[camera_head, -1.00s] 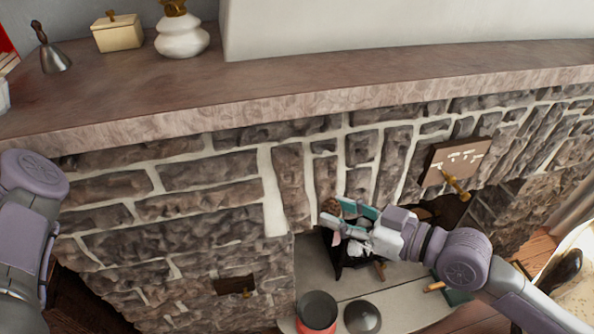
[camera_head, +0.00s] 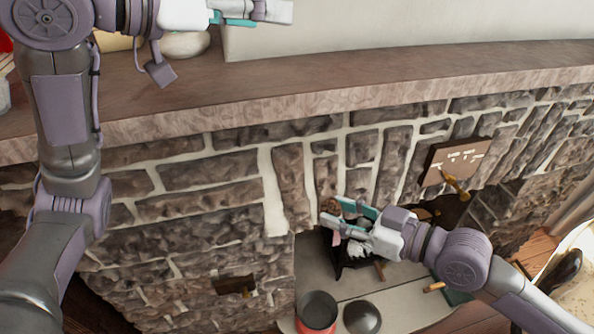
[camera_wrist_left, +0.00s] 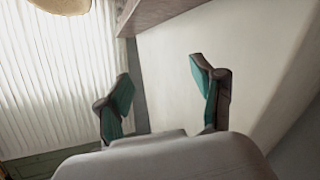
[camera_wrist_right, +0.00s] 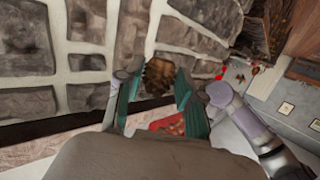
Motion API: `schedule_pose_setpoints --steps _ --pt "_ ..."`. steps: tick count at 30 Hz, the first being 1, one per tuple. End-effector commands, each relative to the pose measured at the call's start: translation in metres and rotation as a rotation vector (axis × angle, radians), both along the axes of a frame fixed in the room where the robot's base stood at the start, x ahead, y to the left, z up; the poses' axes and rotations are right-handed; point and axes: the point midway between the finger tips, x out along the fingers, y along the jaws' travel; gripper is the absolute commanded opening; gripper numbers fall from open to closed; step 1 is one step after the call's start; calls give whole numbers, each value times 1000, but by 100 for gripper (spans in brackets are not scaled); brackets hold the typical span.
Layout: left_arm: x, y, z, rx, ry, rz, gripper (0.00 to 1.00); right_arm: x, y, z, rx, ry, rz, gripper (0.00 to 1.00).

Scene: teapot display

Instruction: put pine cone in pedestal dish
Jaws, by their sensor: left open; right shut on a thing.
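The brown pine cone (camera_head: 330,206) is held at the fingertips of my right gripper (camera_head: 336,212), in front of the stone fireplace wall. In the right wrist view the pine cone (camera_wrist_right: 158,76) sits between the teal-padded fingers of the right gripper (camera_wrist_right: 154,88). My left gripper (camera_head: 265,12) is above the mantel at the top left of the head view. In the left wrist view the left gripper (camera_wrist_left: 162,84) is open and empty, its fingers wide apart before a pale wall. I cannot make out a pedestal dish in any view.
The mantel shelf (camera_head: 330,88) runs across the scene above the stone wall (camera_head: 205,170). A white rounded vessel (camera_head: 185,44) on it is partly hidden by my left arm. A red-and-black pot (camera_head: 317,311) and a dark round lid-like object (camera_head: 362,317) are on the hearth below.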

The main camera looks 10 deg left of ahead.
Motion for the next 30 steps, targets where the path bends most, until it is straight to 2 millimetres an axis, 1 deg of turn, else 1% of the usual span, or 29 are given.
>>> schedule_pose_setpoints --steps 1,2,3,5,6,9,12,15,19,23,30 --pt "-3 -15 -29 52 87 -18 68 0 0 0 0 0 0 24" --pt "-5 -22 -45 81 137 -25 68 0 0 0 0 0 0 24" --pt "-9 -30 -65 122 203 -31 68 0 0 0 0 0 0 24" --pt "-16 -40 -96 184 295 -39 68 0 0 0 0 0 0 24" --pt "-21 -45 -114 225 352 -42 68 0 0 0 0 0 0 24" --pt "-35 -53 -153 319 469 -42 68 0 0 0 0 0 0 24" --pt "-47 -56 -180 392 551 -38 68 0 0 0 0 0 0 24" --pt "-55 -56 -196 438 598 -34 68 0 0 0 0 0 0 24" --pt "-57 -59 -208 457 621 -32 68 0 0 0 0 0 0 24" --pt "-53 -66 -223 458 624 -33 68 0 0 0 0 0 0 24" --pt "-39 -86 -262 457 624 -33 68 0 0 0 0 0 0 24"
